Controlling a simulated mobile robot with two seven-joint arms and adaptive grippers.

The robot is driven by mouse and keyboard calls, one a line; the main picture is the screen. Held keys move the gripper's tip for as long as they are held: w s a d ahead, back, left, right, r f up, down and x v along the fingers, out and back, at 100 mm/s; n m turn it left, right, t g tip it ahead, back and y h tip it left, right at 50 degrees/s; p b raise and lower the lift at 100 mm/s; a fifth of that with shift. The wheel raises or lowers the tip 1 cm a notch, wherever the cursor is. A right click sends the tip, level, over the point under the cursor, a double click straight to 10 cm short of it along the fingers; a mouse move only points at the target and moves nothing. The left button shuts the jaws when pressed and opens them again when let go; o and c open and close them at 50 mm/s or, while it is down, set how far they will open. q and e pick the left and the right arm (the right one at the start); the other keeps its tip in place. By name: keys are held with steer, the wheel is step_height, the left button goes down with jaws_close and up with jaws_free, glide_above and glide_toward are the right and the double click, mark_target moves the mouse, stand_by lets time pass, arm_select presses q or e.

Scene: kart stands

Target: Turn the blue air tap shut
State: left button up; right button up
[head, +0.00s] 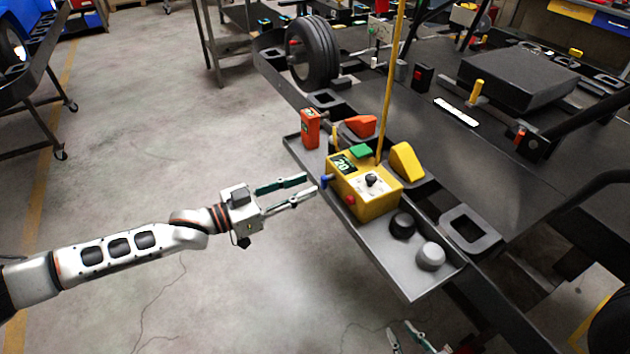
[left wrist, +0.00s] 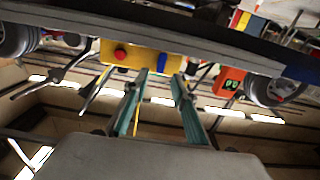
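The blue air tap (head: 325,181) sticks out of the left side of the yellow box (head: 375,206), which stands in a grey tray. My left gripper (head: 311,185) is open and empty, its fingers pointing at the box, with the tips just short of the tap.
The grey tray (head: 390,269) also holds a black knob (head: 402,225) and a grey knob (head: 431,257). An orange device (head: 310,128) stands at its far end. A yellow pole (head: 391,80) rises behind the box. The floor left of the tray is clear.

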mark_target(321, 180)
arm_select(q)
steer(key=shift+x, duration=1.95)
jaws_close()
